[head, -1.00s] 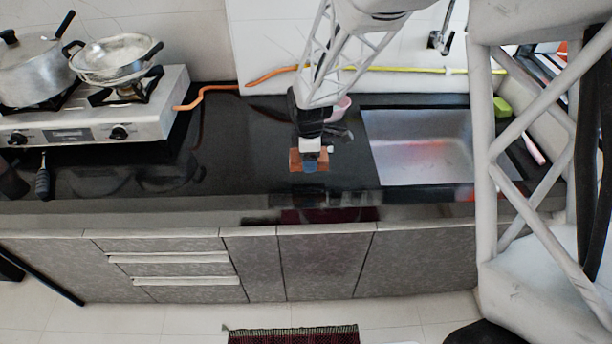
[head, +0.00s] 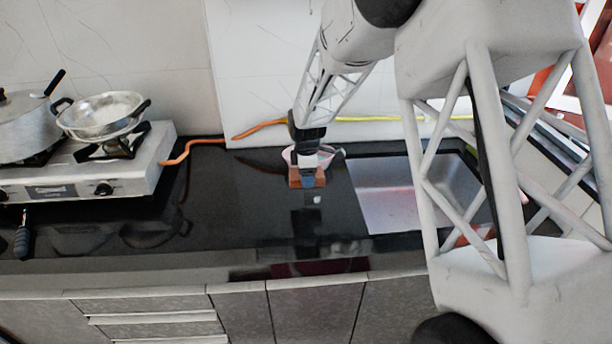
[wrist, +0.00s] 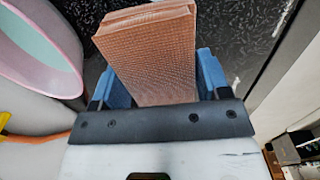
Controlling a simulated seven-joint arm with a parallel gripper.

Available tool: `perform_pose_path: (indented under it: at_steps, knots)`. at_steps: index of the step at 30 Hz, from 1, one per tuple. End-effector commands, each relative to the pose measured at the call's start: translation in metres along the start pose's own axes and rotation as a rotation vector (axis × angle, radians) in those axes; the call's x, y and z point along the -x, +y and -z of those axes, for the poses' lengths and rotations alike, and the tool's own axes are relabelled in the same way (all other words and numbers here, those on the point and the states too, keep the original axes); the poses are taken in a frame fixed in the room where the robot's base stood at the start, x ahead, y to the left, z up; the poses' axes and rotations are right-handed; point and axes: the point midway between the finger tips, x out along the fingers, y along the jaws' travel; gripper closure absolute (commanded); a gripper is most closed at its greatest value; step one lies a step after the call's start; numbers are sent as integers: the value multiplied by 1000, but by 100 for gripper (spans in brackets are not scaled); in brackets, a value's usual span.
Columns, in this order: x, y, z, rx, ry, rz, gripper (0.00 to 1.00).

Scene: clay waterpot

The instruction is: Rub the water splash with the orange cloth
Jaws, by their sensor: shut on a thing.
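My gripper (head: 307,180) has blue fingertips and is shut on the orange cloth (head: 295,176), a brownish-orange, block-like folded piece. In the wrist view the cloth (wrist: 155,55) fills the space between the blue fingers of my gripper (wrist: 160,85). I hold it low over the black counter; I cannot tell whether it touches. A small whitish spot (head: 317,200), which looks like the water splash, lies on the counter just in front of my gripper, toward the front edge. The splash does not show clearly in the wrist view.
A pink-rimmed bowl (head: 326,162) stands close behind my gripper; it also shows in the wrist view (wrist: 70,40). The sink (head: 385,200) opens to the right. A stove (head: 140,165) with pots is at the left. An orange hose (head: 190,147) runs along the wall. The counter left of my gripper is clear.

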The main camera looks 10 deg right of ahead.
Motion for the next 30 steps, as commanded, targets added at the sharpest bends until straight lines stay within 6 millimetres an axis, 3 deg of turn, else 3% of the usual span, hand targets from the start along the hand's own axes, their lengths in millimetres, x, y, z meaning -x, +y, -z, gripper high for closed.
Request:
perform_pose_path:
  at_steps: [8, 30]
  knots:
    - [-12, 0, 0, 0, 0, 2, 49]
    - [-78, 0, -3, -1, 0, -1, 49]
